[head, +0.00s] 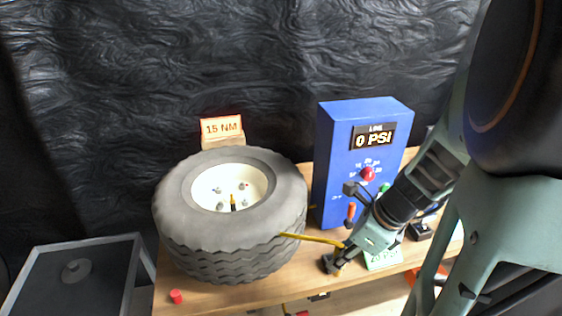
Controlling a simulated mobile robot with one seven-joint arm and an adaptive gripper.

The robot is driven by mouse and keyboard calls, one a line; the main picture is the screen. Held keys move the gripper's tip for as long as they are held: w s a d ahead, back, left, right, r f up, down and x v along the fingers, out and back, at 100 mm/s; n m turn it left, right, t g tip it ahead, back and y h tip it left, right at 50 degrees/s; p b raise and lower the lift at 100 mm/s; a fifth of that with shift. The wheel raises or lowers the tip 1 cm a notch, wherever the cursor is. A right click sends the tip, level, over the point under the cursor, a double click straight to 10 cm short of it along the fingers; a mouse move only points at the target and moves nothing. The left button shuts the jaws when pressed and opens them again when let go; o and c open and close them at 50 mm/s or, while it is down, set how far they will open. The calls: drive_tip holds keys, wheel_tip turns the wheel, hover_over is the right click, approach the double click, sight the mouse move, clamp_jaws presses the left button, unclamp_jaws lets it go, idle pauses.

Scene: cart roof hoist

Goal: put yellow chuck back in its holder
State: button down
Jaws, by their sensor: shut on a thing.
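My gripper (332,264) is low at the front of the blue inflator box (335,150), over the bench's front edge. It is shut on the yellow chuck (338,271), which shows only as a small yellow bit at the dark fingertips. A yellow hose (312,238) runs from the tyre's right side to the gripper. The chuck's holder cannot be made out; my arm covers the box's lower right front.
A tyre (205,235) with a cream rim lies flat on the wooden bench (200,301). A 15 NM sign (221,127) stands behind it. A red cap (176,296) is at front left, and a 20 PSI card (384,258) beside my gripper. A grey cart (75,275) stands left.

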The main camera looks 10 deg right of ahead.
drive_tip(key=shift+w+d+f+b, duration=0.45)
drive_tip(key=shift+w+d+f, duration=0.2)
drive_tip(key=shift+w+f, duration=1.1)
drive_tip(key=shift+w+d+f+b, duration=0.55)
drive_tip(key=shift+w+f, duration=0.95)
drive_tip(key=shift+f, duration=0.55)
drive_tip(key=shift+w+d+f+b, duration=0.4)
drive_tip(key=shift+w+d+f, duration=0.3)
drive_tip(key=shift+w+f, duration=1.05)
drive_tip(key=shift+s+f, duration=0.15)
drive_tip(key=shift+f, duration=0.15)
drive_tip(key=c, duration=1.7)
unclamp_jaws()
